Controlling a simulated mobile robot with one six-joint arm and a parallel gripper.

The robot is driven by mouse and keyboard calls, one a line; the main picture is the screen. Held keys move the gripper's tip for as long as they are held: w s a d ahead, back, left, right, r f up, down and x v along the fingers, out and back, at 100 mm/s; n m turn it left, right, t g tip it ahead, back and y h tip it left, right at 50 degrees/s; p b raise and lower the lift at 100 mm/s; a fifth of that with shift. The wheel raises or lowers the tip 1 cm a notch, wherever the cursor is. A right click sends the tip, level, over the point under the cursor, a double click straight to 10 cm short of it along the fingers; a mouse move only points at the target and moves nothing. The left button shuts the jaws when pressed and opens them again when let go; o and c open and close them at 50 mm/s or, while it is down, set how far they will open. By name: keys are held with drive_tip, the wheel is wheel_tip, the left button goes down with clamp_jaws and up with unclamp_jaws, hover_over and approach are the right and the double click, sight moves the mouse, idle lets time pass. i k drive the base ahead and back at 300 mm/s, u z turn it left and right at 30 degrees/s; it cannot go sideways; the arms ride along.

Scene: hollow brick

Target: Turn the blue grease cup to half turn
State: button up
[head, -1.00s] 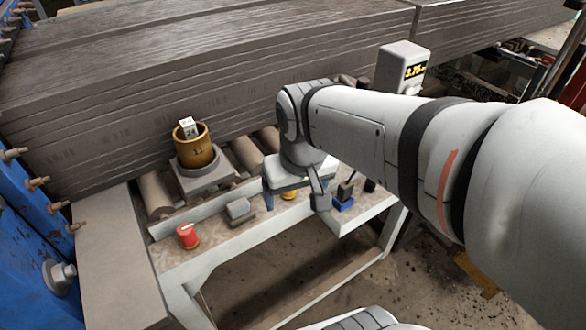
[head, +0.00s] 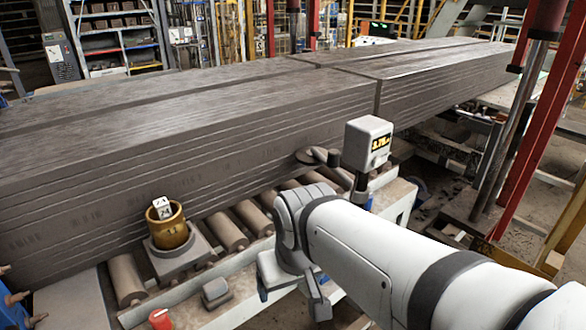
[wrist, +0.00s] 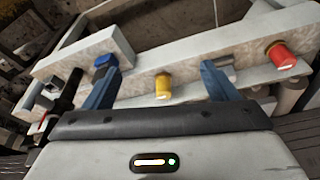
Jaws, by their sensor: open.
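The blue grease cup (wrist: 104,63) is on the pale rail (wrist: 190,62) in the wrist view, right by the tip of my left-hand finger, which partly covers it. I cannot tell whether they touch, and its turn position does not read clearly. My gripper (wrist: 160,66) is open, with its two blue-grey fingers apart and nothing held. A yellow cup (wrist: 163,86) with a pale mark on its end shows between the fingers, farther off. In the head view my gripper (head: 292,292) hangs over the front rail, and the blue cup is not visible there.
A red cup (wrist: 282,55) stands at the right in the wrist view; it also shows in the head view (head: 160,319). A brass pot (head: 168,228) stands behind the rail. A display box (head: 367,145) rises beyond my arm. Stacked grey slabs (head: 190,130) fill the back.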

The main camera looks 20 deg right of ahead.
sight(368, 205)
drive_tip(key=u, duration=1.85)
drive_tip(key=k, duration=1.45)
drive_tip(key=z, duration=1.8)
drive_tip(key=i, duration=1)
drive_tip(key=z, duration=0.1)
